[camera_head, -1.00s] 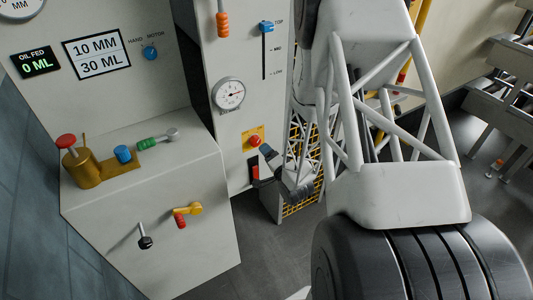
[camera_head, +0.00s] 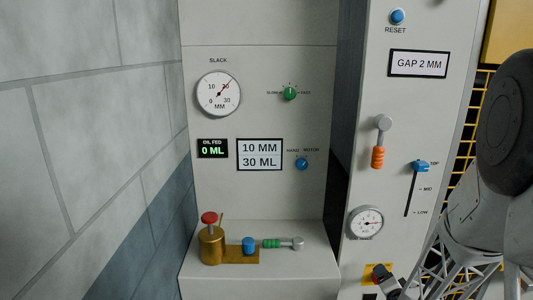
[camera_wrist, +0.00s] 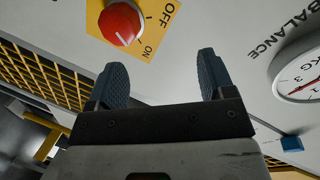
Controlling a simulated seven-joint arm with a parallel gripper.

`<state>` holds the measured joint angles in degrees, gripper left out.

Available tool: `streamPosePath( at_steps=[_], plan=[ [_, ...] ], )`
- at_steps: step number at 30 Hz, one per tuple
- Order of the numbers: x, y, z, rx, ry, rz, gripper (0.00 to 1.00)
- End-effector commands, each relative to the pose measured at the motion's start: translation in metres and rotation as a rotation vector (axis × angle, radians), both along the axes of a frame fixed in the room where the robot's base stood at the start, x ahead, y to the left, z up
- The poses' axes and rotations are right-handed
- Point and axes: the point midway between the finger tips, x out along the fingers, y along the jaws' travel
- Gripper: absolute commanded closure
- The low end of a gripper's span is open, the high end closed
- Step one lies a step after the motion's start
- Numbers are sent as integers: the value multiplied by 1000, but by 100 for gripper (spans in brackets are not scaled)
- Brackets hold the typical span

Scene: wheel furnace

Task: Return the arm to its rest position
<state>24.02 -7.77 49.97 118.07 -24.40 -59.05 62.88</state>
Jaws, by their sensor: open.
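My arm (camera_head: 470,230) comes in from the right edge of the head view, its white lattice links bent down toward the machine. My gripper (camera_wrist: 161,70) is open and empty, its two blue-grey fingers spread apart in the wrist view. A red knob (camera_wrist: 120,24) on a yellow OFF/ON plate (camera_wrist: 152,27) sits beyond the left finger, with a visible gap between. In the head view the gripper is at the bottom edge, partly covering the yellow plate (camera_head: 378,268). The fingertips are hard to make out there.
The right panel carries an orange-handled lever (camera_head: 379,143), a blue slider (camera_head: 419,166) and a round gauge (camera_head: 367,223). Yellow mesh (camera_wrist: 45,75) stands beside the gripper. A left cabinet holds a brass oiler (camera_head: 211,245) on its ledge. A grey block wall (camera_head: 80,130) bounds the left.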

Motion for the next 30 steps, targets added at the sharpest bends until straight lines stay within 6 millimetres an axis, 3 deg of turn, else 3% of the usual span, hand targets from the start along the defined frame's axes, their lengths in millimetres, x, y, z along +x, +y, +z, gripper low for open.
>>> streamPosePath(
  at_steps=[1, 8, 14, 23, 30],
  plan=[
    [2, 5, 15, -38, 31, 2, 24],
    [-3, 27, 65, -202, 206, 15, 24],
    [-22, 50, 107, -325, 359, 49, 24],
    [-74, 90, 165, -470, 582, 146, 24],
    [-134, 124, 206, -558, 749, 272, 24]
  ],
)
